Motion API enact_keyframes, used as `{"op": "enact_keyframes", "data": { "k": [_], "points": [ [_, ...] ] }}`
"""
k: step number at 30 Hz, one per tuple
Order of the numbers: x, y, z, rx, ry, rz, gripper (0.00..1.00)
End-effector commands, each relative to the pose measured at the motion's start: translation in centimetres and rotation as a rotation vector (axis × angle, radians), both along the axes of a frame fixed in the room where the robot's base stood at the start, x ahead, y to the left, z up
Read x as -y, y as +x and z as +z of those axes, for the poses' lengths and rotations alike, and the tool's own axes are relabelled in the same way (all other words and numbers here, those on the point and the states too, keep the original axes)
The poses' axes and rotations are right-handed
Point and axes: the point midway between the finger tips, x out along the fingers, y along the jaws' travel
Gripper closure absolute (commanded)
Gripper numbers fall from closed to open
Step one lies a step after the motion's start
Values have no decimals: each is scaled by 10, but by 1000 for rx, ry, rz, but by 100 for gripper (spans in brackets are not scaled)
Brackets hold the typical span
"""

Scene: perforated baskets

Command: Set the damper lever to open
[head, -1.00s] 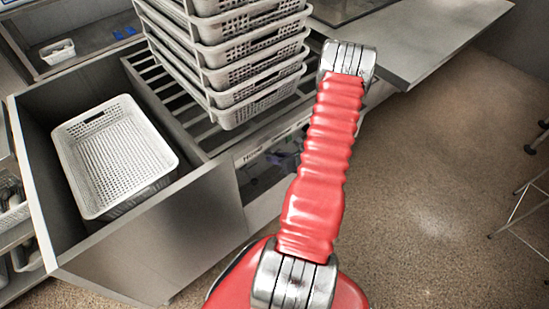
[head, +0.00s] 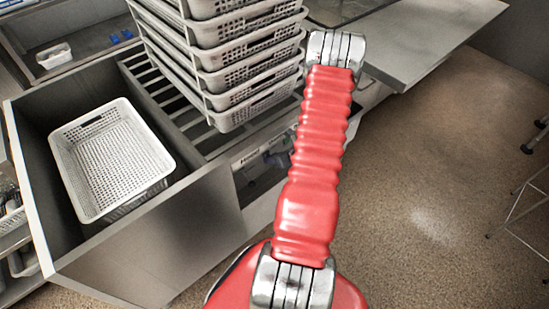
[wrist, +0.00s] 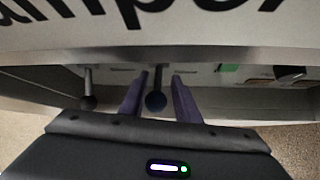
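In the wrist view my gripper (wrist: 160,84) has its two purple fingers apart. A lever with a dark blue ball knob (wrist: 156,101) stands between them. The left finger is close to the knob and a small gap shows on the right; I cannot tell whether either touches. A second lever with a dark knob (wrist: 88,102) is to the left, outside the fingers. Large cut-off lettering, "ampe", runs on the panel (wrist: 190,30) above. I cannot tell which marking means open. In the head view my gripper cannot be clearly made out.
A green piece (wrist: 228,68) and a dark, reddish-edged block (wrist: 289,73) sit right of the levers. In the head view, stacked white baskets (head: 235,75) stand on a slatted rack, and a single basket (head: 110,160) sits in a metal bin (head: 150,250). Floor at right is mostly clear.

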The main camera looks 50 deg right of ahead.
Motion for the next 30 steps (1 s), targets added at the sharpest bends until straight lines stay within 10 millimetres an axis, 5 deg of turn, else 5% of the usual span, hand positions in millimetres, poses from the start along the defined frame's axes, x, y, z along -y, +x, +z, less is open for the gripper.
{"op": "enact_keyframes", "data": {
  "k": [5,17,30],
  "points": [
    [-2,0,0,0,2,2,59],
    [-2,-5,5,1,3,2,59],
    [-4,-48,47,1,2,-1,59]
  ]
}}
